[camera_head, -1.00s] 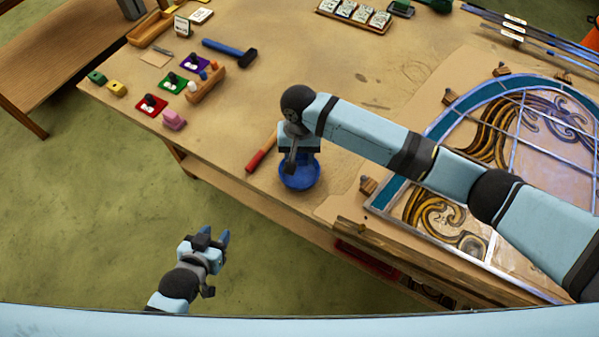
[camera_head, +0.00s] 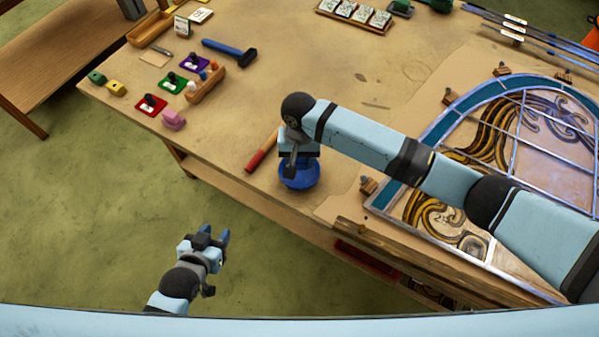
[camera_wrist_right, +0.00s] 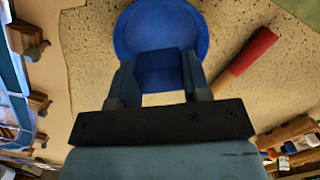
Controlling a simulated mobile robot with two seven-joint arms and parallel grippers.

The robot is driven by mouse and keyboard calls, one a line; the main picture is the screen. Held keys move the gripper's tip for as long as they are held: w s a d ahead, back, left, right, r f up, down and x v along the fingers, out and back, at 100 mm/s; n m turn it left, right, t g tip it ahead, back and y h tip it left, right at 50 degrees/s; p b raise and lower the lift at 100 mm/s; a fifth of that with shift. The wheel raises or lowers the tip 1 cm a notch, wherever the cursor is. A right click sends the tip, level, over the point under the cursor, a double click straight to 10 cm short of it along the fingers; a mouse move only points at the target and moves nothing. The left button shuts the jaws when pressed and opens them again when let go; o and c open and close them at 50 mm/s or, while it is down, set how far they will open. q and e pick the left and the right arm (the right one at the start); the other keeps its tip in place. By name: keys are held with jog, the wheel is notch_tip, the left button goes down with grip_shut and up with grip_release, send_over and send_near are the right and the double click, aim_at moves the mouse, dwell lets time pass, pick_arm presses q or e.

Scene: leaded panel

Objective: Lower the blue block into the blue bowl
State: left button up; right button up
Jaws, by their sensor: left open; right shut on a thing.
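The blue bowl (camera_head: 298,177) stands near the front edge of the workbench; it also shows in the right wrist view (camera_wrist_right: 160,22). My right gripper (camera_head: 291,168) is directly over the bowl, pointing down. In the right wrist view its two fingers are shut on the blue block (camera_wrist_right: 160,65), which overlaps the bowl's near part. I cannot tell whether the block touches the bowl. In the head view the block is hidden by the gripper or blends with the bowl. My left gripper (camera_head: 222,243) is open and empty, off the bench over the green floor.
A red-handled tool (camera_head: 261,153) lies close to the left of the bowl. The leaded panel (camera_head: 480,165) lies to the right, with wooden blocks (camera_head: 369,186) at its edge.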

aim_at(299, 174)
jog(key=shift+f, duration=0.2)
dwell(0.3)
jog(key=shift+f+b, duration=0.8)
jog(key=shift+f, duration=1.5)
dwell(0.8)
jog(key=o, duration=1)
jog(key=r, duration=0.4)
jog(key=w+r+b, duration=0.1)
jog(key=r, duration=0.7)
jog(key=shift+w+r, duration=0.25)
jog(key=shift+r, duration=0.65)
